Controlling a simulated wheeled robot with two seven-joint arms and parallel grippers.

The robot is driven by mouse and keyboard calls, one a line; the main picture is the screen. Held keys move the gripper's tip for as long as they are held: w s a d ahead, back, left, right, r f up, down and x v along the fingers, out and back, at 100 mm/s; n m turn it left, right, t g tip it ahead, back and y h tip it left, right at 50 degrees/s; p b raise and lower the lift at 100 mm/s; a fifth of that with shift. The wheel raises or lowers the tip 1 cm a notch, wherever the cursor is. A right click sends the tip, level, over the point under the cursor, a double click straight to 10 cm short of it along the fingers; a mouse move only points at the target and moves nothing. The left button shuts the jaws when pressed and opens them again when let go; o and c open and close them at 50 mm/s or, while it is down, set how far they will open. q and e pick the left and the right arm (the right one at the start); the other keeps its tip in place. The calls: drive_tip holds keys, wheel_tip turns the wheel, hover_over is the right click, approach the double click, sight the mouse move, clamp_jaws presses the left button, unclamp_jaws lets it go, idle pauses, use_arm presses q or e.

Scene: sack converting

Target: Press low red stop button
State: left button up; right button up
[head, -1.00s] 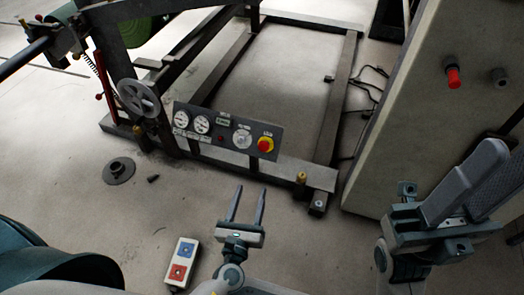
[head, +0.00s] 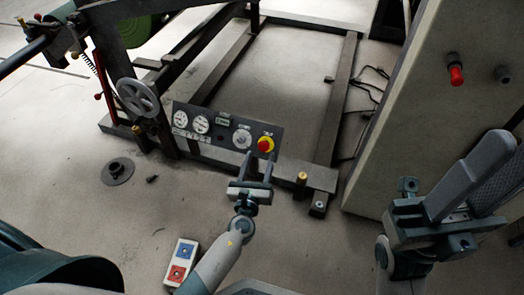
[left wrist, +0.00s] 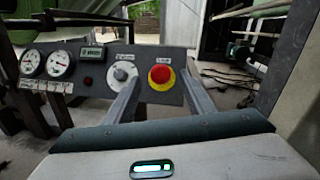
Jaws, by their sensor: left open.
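The low red stop button (head: 265,143) is a red mushroom head on a yellow collar, at the right end of the dark control panel (head: 180,147) low on the machine frame. My left gripper (head: 258,157) is open and empty just in front of it, its fingers pointing at the panel. In the left wrist view the red button (left wrist: 161,74) shows between the two spread fingers (left wrist: 163,84); whether they touch anything is not clear. My right gripper (head: 475,180) is at the right, in front of the grey cabinet, and its finger gap is not clear.
The panel also has two gauges (head: 190,122), a grey knob (head: 242,139) and a small display (head: 222,122). Another red button (head: 456,75) sits higher on the grey cabinet (head: 400,130). A pendant box (head: 181,262) and a dark round base (head: 118,171) are on the floor.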

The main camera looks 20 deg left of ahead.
sight(263, 147)
use_arm(q)
drive_tip(key=shift+w+a, duration=0.2)
drive_tip(key=shift+w, duration=1.95)
